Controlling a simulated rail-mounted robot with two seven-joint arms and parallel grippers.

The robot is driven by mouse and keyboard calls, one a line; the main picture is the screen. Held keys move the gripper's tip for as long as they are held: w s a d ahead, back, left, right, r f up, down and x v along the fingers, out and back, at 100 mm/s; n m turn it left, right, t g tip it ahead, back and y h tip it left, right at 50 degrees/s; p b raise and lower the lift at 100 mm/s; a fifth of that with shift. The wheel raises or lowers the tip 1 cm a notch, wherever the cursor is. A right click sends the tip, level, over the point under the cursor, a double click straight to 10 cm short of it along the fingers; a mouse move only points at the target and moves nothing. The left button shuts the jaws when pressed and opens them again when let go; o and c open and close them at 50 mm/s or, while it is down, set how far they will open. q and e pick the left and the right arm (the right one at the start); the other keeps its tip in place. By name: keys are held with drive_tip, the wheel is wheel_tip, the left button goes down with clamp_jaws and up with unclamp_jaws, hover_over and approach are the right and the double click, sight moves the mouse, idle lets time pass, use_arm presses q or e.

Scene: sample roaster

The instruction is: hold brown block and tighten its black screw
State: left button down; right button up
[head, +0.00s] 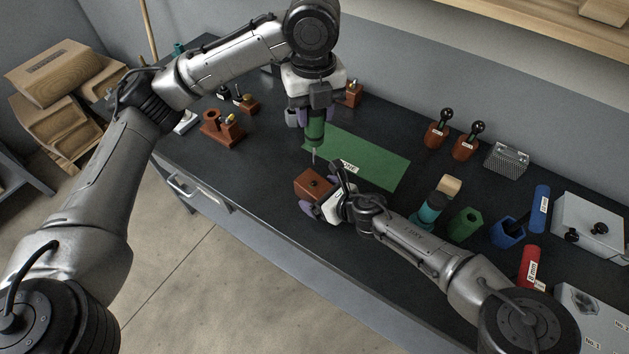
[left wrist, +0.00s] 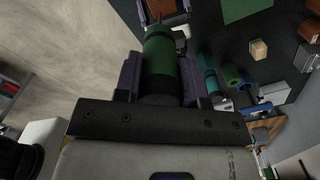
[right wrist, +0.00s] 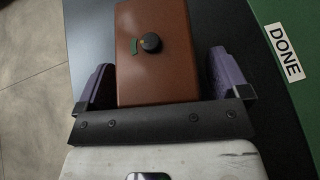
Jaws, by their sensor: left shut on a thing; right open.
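The brown block (head: 312,184) sits on the dark bench, left of the green mat. Its round black screw (right wrist: 151,43) stands in its top face, beside a small green mark. My right gripper (right wrist: 158,84) is open, its purple fingers on either side of the block's near end with a narrow gap at the right finger. In the head view, the right gripper (head: 322,208) is low at the block's front side. My left gripper (head: 312,116) is shut on a green screwdriver (left wrist: 160,55), held upright with its tip (head: 314,157) above the block, apart from the screw.
The green mat (head: 375,160) carries a DONE label. Brown stands (head: 222,128) are at the left. Green (head: 465,224) and blue (head: 507,233) holders, a blue tool (head: 540,208) and a red tool (head: 528,266) are at the right. Two brown pieces (head: 437,135) with black knobs stand behind.

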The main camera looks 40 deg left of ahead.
drive_tip(key=shift+d, duration=0.1)
drive_tip(key=v, duration=1.2)
